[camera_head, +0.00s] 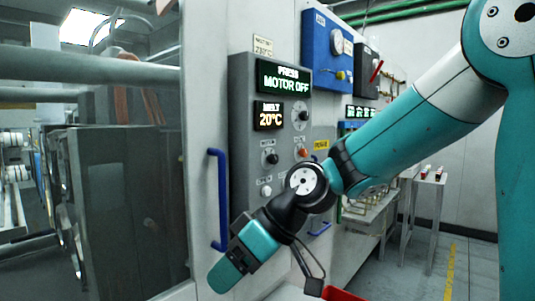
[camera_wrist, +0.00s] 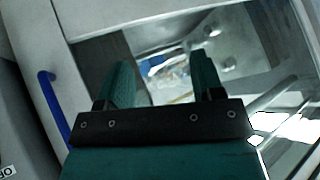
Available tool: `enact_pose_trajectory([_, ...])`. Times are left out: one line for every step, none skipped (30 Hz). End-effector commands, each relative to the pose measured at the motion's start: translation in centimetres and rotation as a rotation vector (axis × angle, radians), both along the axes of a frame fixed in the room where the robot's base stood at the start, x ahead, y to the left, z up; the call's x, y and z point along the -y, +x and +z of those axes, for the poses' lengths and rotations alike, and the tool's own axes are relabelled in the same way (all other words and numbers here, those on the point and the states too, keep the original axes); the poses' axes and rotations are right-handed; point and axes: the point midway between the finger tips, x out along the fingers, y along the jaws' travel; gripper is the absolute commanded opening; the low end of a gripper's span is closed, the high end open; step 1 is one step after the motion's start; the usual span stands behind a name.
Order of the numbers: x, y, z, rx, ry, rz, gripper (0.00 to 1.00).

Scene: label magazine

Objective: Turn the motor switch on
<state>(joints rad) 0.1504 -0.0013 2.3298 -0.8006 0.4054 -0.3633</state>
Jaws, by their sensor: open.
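A grey control panel (camera_head: 240,95) carries a display (camera_head: 283,77) reading "PRESS MOTOR OFF" and a second display (camera_head: 268,116) reading "MELT 20°C". Several knobs and buttons sit on it: an upper-right knob (camera_head: 300,115), a dark knob (camera_head: 270,158), an orange-red one (camera_head: 302,153) and a pale button (camera_head: 266,190). I cannot tell which is the motor switch. My gripper (camera_head: 224,277) is below the panel, pointing down and left. In the wrist view, my gripper (camera_wrist: 162,68) has its two teal fingers apart with nothing between them.
A blue handle (camera_head: 219,200) stands left of the panel, beside the machine window; it also shows in the wrist view (camera_wrist: 53,105). A blue box (camera_head: 322,50) hangs upper right. A red tray (camera_head: 342,294) is near my gripper.

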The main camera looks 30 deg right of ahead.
Motion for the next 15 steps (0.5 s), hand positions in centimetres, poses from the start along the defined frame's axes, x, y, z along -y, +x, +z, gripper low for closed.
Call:
enact_pose_trajectory([3.1,4.1,2.1,0.095,0.058,-0.047,0.61])
enact_pose_trajectory([5.0,6.2,3.0,0.166,0.089,-0.070,0.61])
enact_pose_trajectory([7.8,8.7,4.2,0.266,0.124,-0.102,0.61])
enact_pose_trajectory([10.0,10.3,5.1,0.340,0.144,-0.130,0.61])
enact_pose_trajectory([12.5,11.6,5.8,0.413,0.158,-0.160,0.61])
enact_pose_trajectory([15.7,13.0,6.8,0.507,0.172,-0.202,0.61])
enact_pose_trajectory([18.2,13.8,7.4,0.573,0.176,-0.235,0.61])
enact_pose_trajectory([20.5,14.3,8.0,0.635,0.178,-0.265,0.61])
enact_pose_trajectory([23.4,14.8,8.7,0.711,0.175,-0.306,0.61])
enact_pose_trajectory([25.4,14.9,9.1,0.761,0.171,-0.334,0.61])
enact_pose_trajectory([27.2,14.9,9.5,0.805,0.166,-0.360,0.61])
enact_pose_trajectory([29.2,14.9,9.9,0.855,0.157,-0.391,0.61])
enact_pose_trajectory([30.5,14.8,10.1,0.885,0.152,-0.410,0.61])
enact_pose_trajectory([31.5,14.7,10.3,0.911,0.146,-0.424,0.61])
enact_pose_trajectory([32.5,14.6,10.4,0.936,0.140,-0.441,0.61])
